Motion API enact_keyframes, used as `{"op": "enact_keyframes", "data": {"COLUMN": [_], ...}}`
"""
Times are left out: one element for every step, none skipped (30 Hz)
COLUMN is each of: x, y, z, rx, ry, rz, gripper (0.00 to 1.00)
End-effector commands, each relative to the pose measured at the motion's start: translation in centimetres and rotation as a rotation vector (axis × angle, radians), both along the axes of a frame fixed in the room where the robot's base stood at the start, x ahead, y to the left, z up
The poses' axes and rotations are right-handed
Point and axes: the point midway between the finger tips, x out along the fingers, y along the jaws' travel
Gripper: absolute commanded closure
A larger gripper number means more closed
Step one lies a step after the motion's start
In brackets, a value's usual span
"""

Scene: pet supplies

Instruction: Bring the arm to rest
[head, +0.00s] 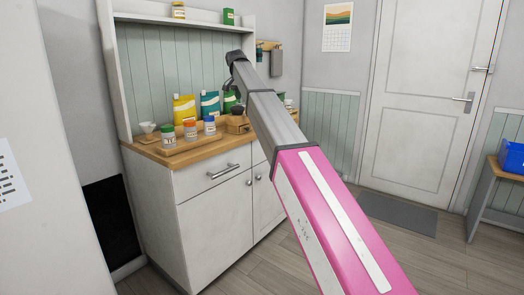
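My arm, a pink and grey boom, reaches from the lower right of the head view up to the counter. Its dark end with my gripper (231,88) is above the right part of the wooden countertop (153,152), near the green bag. The fingers are small, dark and partly hidden by the wrist, so I cannot tell whether they are open or shut. I cannot see anything held.
On the counter stand several jars (190,130) on a wooden tray, a white scoop or funnel (148,129), and yellow (184,109) and teal (210,103) bags. A small wooden box (237,124) is below the wrist. A blue bin (511,157) sits at right.

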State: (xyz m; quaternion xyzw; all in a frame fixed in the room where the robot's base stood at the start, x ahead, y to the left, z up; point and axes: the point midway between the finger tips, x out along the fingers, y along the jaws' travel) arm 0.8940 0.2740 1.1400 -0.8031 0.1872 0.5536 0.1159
Motion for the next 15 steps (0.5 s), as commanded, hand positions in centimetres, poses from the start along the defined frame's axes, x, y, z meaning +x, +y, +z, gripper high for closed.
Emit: {"op": "enact_keyframes", "data": {"x": [-0.4, -0.6, -0.7, -0.9, -1.1, -1.3, -1.5, -1.8, -2.2, -2.6, -3.0, -3.6, -4.2, -4.9, -5.7], "y": [-0.6, -0.9, -1.4, -1.7, -2.1, -2.6, -3.0, -3.4, -4.0, -4.6, -5.2, -6.1, -6.8, -7.5, -8.6], "z": [-1.2, -2.1, -3.1, -4.0, -4.8, -6.0, -7.0, -8.0, -9.5, -10.8, -12.1, -14.1, -15.8, -17.4, -19.6], "rx": [-0.002, -0.003, -0.004, -0.005, -0.006, -0.008, -0.009, -0.009, -0.01, -0.011, -0.011, -0.013, -0.014, -0.014, -0.013], "ry": [0.005, 0.01, 0.017, 0.021, 0.026, 0.032, 0.037, 0.042, 0.051, 0.059, 0.066, 0.076, 0.086, 0.095, 0.107], "rz": [0.005, 0.01, 0.016, 0.02, 0.025, 0.033, 0.039, 0.046, 0.055, 0.063, 0.07, 0.083, 0.093, 0.103, 0.117], "gripper": [0.44, 0.44, 0.44, 0.44, 0.44, 0.44, 0.44, 0.44, 0.44, 0.44, 0.44, 0.44, 0.44, 0.44, 0.44]}}
